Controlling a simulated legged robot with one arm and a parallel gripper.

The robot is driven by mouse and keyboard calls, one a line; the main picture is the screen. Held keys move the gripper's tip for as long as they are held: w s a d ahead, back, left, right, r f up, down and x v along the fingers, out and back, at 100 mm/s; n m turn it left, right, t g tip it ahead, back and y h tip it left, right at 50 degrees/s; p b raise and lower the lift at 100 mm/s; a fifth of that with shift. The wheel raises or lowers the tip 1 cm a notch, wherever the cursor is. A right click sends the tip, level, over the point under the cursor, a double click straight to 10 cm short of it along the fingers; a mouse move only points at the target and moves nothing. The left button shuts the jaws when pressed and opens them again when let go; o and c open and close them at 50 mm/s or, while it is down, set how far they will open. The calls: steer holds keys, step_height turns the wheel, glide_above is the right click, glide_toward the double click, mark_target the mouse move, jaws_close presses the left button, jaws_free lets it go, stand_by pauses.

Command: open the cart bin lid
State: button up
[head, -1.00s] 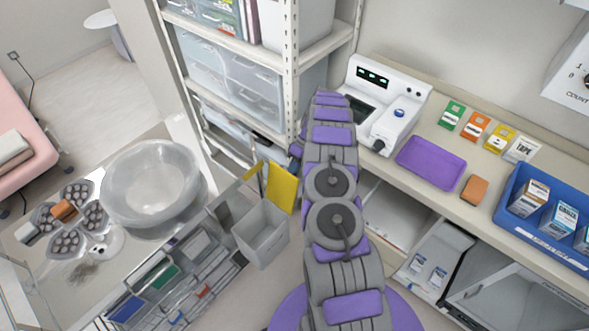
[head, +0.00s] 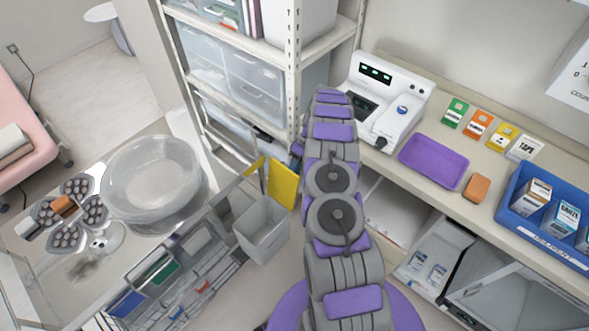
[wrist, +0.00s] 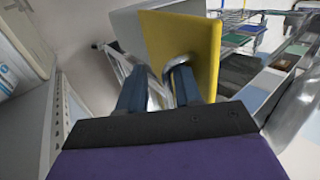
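The cart bin (head: 262,228) is a grey open-topped box at the cart's right end. Its yellow lid (head: 284,186) stands steeply raised at the bin's far side, and the bin's inside shows. In the wrist view the yellow lid (wrist: 196,45) stands just beyond my gripper, with the bin's pale grey wall (wrist: 128,28) to its left. My gripper (wrist: 160,82) has its two dark fingers apart, close to the lid's near face. Shiny curved metal shows between and behind the fingers; I cannot tell whether they touch it. In the head view my arm hides the gripper.
The cart carries a large clear basin (head: 150,185) and trays below. A shelf rack (head: 293,90) stands behind the arm. The counter at right holds a white device (head: 390,95), a purple tray (head: 433,161) and a blue bin (head: 548,240). Some floor is clear at the upper left.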

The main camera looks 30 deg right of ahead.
steer(key=shift+d+r, duration=0.2)
steer(key=shift+r, duration=0.05)
stand_by(0.5)
steer(key=shift+w, duration=0.1)
